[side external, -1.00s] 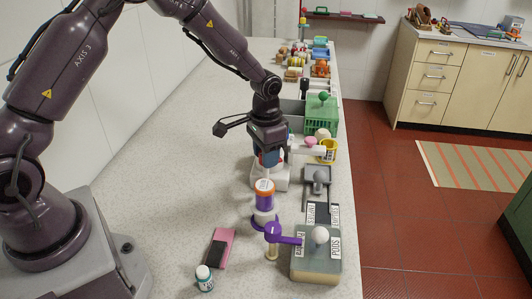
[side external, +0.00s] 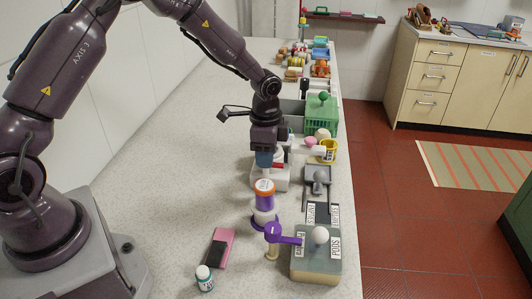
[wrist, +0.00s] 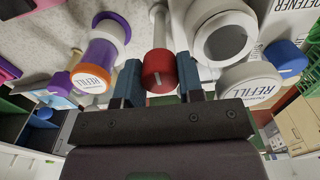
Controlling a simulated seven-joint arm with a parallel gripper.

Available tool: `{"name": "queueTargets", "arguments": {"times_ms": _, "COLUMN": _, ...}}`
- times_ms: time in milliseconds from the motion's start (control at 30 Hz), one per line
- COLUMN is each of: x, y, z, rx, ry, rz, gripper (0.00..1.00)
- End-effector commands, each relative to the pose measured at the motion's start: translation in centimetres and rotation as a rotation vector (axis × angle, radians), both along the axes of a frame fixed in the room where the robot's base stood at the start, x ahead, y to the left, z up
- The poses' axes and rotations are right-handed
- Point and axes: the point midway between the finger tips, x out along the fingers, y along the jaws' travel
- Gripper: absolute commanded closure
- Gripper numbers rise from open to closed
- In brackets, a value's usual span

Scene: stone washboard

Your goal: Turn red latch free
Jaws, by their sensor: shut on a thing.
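The red latch (wrist: 158,68) is a short red knob with a pale mark on its end. In the wrist view it sits between the two blue fingers of my gripper (wrist: 159,82), which are shut on it. In the side view my gripper (side external: 265,160) points down at the white device (side external: 283,181), and a small red part shows just right of the fingertips. The lower part of the latch and its mount are mostly hidden by the fingers.
An orange and purple refill container (side external: 264,190) stands just in front. A purple-armed post (side external: 272,236) and a grey-green box with a white knob (side external: 318,265) are nearer. The counter's left side is clear.

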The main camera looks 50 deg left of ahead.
Motion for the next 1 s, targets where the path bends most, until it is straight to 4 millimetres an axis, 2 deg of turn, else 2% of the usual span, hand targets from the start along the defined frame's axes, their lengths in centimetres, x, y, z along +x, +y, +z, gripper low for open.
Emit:
{"name": "queueTargets", "arguments": {"times_ms": 433, "x": 0.0, "y": 0.0, "z": 0.2, "rx": 0.002, "ry": -0.001, "rz": -0.015, "gripper": 0.88}}
{"name": "queueTargets", "arguments": {"times_ms": 467, "x": 0.0, "y": 0.0, "z": 0.2, "rx": 0.002, "ry": -0.001, "rz": -0.015, "gripper": 0.62}}
{"name": "queueTargets", "arguments": {"times_ms": 567, "x": 0.0, "y": 0.0, "z": 0.1, "rx": 0.001, "ry": 0.0, "rz": -0.014, "gripper": 0.39}}
{"name": "queueTargets", "arguments": {"times_ms": 867, "x": 0.0, "y": 0.0, "z": 0.2, "rx": 0.001, "ry": -0.001, "rz": -0.012, "gripper": 0.39}}
{"name": "queueTargets", "arguments": {"times_ms": 1000, "x": 0.1, "y": 0.0, "z": 1.5, "rx": 0.001, "ry": -0.004, "rz": -0.011, "gripper": 0.39}}
